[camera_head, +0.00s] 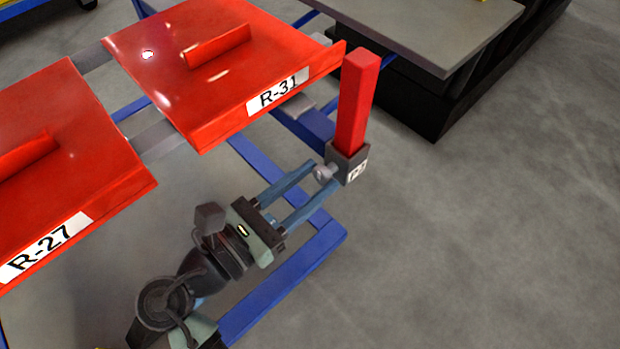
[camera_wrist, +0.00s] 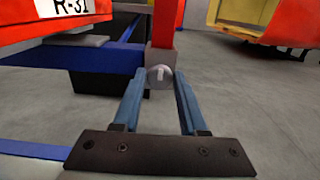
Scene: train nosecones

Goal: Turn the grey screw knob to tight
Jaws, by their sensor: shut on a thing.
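The grey screw knob (camera_head: 323,172) sits on the side of a dark grey socket (camera_head: 349,158) at the foot of an upright red post (camera_head: 358,100). In the wrist view the knob (camera_wrist: 160,77) is a round disc with a light, near-upright slot mark on its face. My gripper (camera_head: 321,176) reaches it from the lower left, its two blue fingers on either side of it. In the wrist view my gripper (camera_wrist: 160,84) is shut on the knob, with the fingertips at its left and right edges.
A red panel marked R-31 (camera_head: 220,65) lies left of the post, and a red panel marked R-27 (camera_head: 60,170) lies farther left. A blue frame (camera_head: 285,270) runs beneath. A grey-topped dark bench (camera_head: 440,35) stands behind. The floor to the right (camera_head: 500,220) is clear.

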